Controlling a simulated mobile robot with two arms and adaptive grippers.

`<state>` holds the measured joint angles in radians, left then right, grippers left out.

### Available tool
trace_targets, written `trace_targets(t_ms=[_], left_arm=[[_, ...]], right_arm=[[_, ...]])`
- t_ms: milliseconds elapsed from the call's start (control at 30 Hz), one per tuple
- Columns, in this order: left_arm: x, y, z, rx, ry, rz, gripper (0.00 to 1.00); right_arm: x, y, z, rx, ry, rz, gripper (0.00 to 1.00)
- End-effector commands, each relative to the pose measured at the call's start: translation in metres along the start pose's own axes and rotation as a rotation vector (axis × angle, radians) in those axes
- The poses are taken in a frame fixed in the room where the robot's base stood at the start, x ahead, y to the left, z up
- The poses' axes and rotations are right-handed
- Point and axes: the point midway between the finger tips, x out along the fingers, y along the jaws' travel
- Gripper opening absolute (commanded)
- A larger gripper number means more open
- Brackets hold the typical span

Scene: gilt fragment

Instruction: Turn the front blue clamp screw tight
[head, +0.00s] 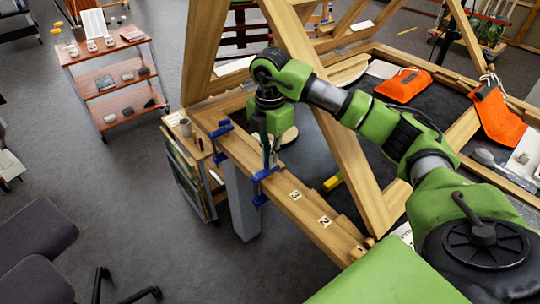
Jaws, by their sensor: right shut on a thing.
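The front blue clamp (263,175) grips the edge of the wooden beam, with its lower part (260,200) showing below the beam. My right gripper (270,155) points down directly above this clamp and is shut on its screw. The screw itself is mostly hidden by the fingers. A second blue clamp (221,130) sits farther back along the same beam, apart from the gripper. My left gripper is out of view.
The wooden beam (235,145) carries number tags 3 (295,196) and 2 (325,221). A slanted timber (340,160) rises just right of my gripper. Orange bags (403,85) lie on the dark surface beyond. A shelf cart (108,80) stands at upper left, with open floor between.

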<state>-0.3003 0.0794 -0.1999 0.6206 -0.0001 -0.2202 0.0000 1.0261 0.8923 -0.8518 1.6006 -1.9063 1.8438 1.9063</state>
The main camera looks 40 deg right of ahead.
Motion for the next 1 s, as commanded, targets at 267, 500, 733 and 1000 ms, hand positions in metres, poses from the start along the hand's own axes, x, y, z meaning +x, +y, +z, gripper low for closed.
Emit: trace_targets(t_ms=[267, 500, 733, 1000], left_arm=[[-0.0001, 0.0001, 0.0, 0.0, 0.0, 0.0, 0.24], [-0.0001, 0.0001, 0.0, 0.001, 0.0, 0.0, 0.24], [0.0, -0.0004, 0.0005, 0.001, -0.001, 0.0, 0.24], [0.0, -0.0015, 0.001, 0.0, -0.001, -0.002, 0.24]], right_arm=[[-0.001, 0.0008, 0.0004, 0.006, -0.001, 0.003, 0.0], [-0.0009, 0.0006, 0.0004, 0.005, -0.001, 0.003, 0.24], [-0.0004, 0.0003, 0.0002, 0.004, 0.0, 0.001, 0.24], [-0.0001, 0.0001, 0.0001, 0.003, 0.0, 0.0, 0.24]])
